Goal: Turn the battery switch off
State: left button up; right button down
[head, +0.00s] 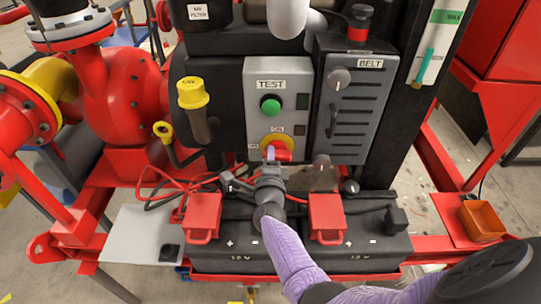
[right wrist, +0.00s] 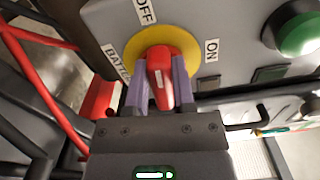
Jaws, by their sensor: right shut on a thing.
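The battery switch has a red handle (right wrist: 160,77) on a yellow round plate (right wrist: 133,50). It sits low on the grey panel (head: 255,110) in the head view, under the green TEST button. My right gripper (right wrist: 162,85) has its two purple-grey fingers on both sides of the red handle, shut on it. In the right wrist view the OFF label (right wrist: 145,12) is above the plate and the ON label (right wrist: 211,50) to its right. The handle runs up and down there, roughly in line with OFF. In the head view my right gripper (head: 270,158) partly covers the switch. My left gripper is out of view.
The green TEST button (head: 270,106) is just above the switch. Red terminal covers (head: 202,216) and (head: 326,217) stand on the dark batteries below. Red cables and a yellow-capped dipstick (head: 192,94) are at the left. The BELT guard (head: 352,110) is at the right.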

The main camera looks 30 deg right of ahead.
jog(key=shift+f+n, duration=0.15)
jog(key=shift+n, duration=0.75)
jog(key=shift+c, duration=2.3)
grip_release()
jog(key=shift+a, duration=0.1)
